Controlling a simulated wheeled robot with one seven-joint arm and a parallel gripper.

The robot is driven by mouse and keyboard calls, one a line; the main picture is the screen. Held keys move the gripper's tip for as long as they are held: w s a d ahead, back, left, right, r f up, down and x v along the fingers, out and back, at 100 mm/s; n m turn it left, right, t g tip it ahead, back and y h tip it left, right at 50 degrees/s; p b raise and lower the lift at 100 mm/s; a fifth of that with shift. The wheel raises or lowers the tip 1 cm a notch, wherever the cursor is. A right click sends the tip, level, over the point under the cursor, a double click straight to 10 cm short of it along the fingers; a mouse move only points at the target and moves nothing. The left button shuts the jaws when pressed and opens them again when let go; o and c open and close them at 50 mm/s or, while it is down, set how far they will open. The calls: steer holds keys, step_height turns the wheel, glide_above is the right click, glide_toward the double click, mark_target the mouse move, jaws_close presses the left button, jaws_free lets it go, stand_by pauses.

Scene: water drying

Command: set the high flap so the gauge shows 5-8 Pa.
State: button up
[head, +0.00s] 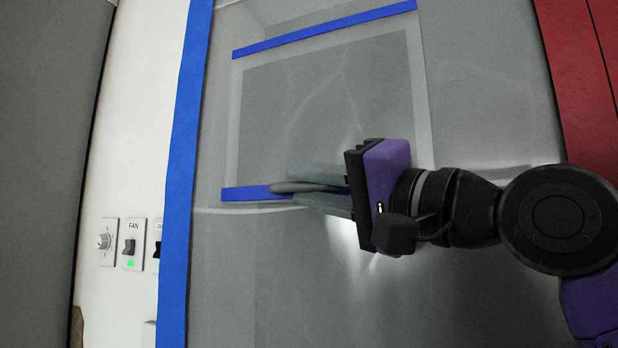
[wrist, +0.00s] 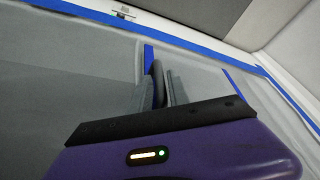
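The high flap (head: 325,105) is a grey sheet panel in the upper middle of the head view, with a blue strip (head: 318,29) along its top and another (head: 245,193) along its lower edge. My gripper (head: 300,188) is at the lower blue strip. Its fingers lie close on both sides of a dark grey rounded tab (head: 283,187) there. In the wrist view the tab (wrist: 157,78) shows between the fingers, in line with a blue strip (wrist: 148,54). My gripper hides the strip's right part. I cannot make out a pressure gauge or its reading in either view.
Grey sheeting (head: 480,110) surrounds the flap, edged by blue tape (head: 178,180) at left. A red panel (head: 580,80) stands at upper right.

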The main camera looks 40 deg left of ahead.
steer(key=shift+a, duration=0.15)
jaws_close()
stand_by(1.4)
